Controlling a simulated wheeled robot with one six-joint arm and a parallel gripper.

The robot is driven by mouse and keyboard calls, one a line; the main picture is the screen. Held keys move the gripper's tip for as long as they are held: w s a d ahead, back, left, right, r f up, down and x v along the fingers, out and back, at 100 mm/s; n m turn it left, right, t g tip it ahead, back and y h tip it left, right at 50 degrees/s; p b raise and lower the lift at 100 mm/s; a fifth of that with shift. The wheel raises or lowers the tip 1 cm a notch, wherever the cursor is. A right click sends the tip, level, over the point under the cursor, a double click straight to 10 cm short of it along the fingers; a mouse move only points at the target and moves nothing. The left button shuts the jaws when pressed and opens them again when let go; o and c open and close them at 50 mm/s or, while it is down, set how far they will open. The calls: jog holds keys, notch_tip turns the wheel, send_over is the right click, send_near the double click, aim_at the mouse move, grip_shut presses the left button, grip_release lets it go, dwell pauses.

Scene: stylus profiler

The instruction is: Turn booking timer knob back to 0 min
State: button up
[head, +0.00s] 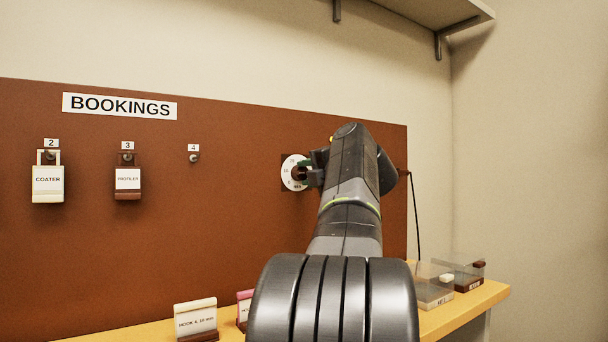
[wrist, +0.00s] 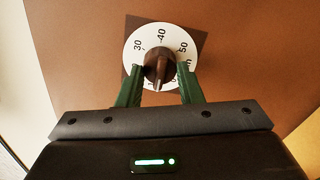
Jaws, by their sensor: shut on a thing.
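The booking timer has a white round dial (head: 289,173) on the brown board, partly hidden by my gripper (head: 309,172) in the head view. In the wrist view the dial (wrist: 138,50) shows 30, 40 and 50 along its top; its lower marks are mostly covered. The brown timer knob (wrist: 158,64) sits at its centre. My gripper (wrist: 160,72) has its green fingers on either side of the knob and is shut on it. A pale-tipped ridge on the knob points down toward my gripper's body; I cannot read the mark there.
The BOOKINGS board (head: 230,220) carries a COATER tag (head: 48,184) on hook 2 and a PROFILER tag (head: 128,180) on hook 3. Hook 4 (head: 194,157) is bare. Card holders (head: 196,320) and clear trays (head: 432,290) stand on the ledge below.

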jog(key=shift+r, duration=0.1)
jog(key=o, duration=0.9)
jog(key=m+p, duration=0.1)
jog(key=m, duration=0.5)
jog(key=m+p, duration=0.2)
jog(key=m, duration=0.4)
